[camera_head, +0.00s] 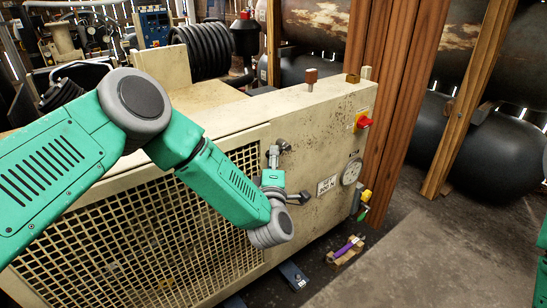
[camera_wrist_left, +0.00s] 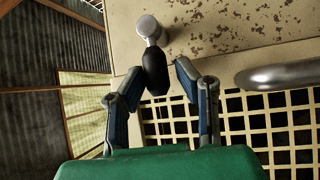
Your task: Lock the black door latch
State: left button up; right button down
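The black latch grip (camera_wrist_left: 154,70) hangs from a round metal pivot on the beige panel in the left wrist view. My left gripper (camera_wrist_left: 157,78) has its two fingers apart, one on each side of the grip. A gap shows on the right; whether the left finger touches is unclear. In the head view my left gripper (camera_head: 273,154) is beside the latch (camera_head: 284,144) at the upper right corner of the mesh door (camera_head: 140,230), and the fingers are small and partly hidden. My right gripper is out of view; only part of my right arm shows at the right edge.
A bent metal handle (camera_wrist_left: 285,75) sticks out right of the gripper in the wrist view. The compressor's panel carries a red switch (camera_head: 363,122) and a gauge (camera_head: 351,172). Wooden posts (camera_head: 400,90) stand behind it.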

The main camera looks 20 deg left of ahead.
pick_arm(q)
jog(key=shift+o, duration=0.3)
jog(key=v, duration=1.2)
jog(key=shift+f, duration=0.15)
jog(key=s+a+f+m+g+h, duration=0.2)
jog(key=s+f+m+g+h, duration=0.1)
jog(key=s+f+m+g, duration=0.25)
jog(key=s+a+f+m+g+h, duration=0.2)
jog(key=s+f+m, duration=0.3)
jog(key=f, duration=0.4)
jog(key=s+a+f+m+g, duration=0.2)
jog(key=s+a+m+g, duration=0.1)
jog(key=s, duration=0.4)
jog(key=s+a+f+m+g, duration=0.1)
jog(key=s+a+m+g, duration=0.2)
jog(key=s, duration=0.5)
jog(key=s+a+f+m+g+p, duration=0.1)
jog(key=s+a+f+m+g, duration=0.1)
jog(key=s, duration=0.6)
jog(key=a+m+g, duration=0.1)
jog(key=a+g, duration=0.1)
jog(key=g, duration=0.1)
jog(key=shift+f+m, duration=0.3)
jog(key=shift+m, duration=0.05)
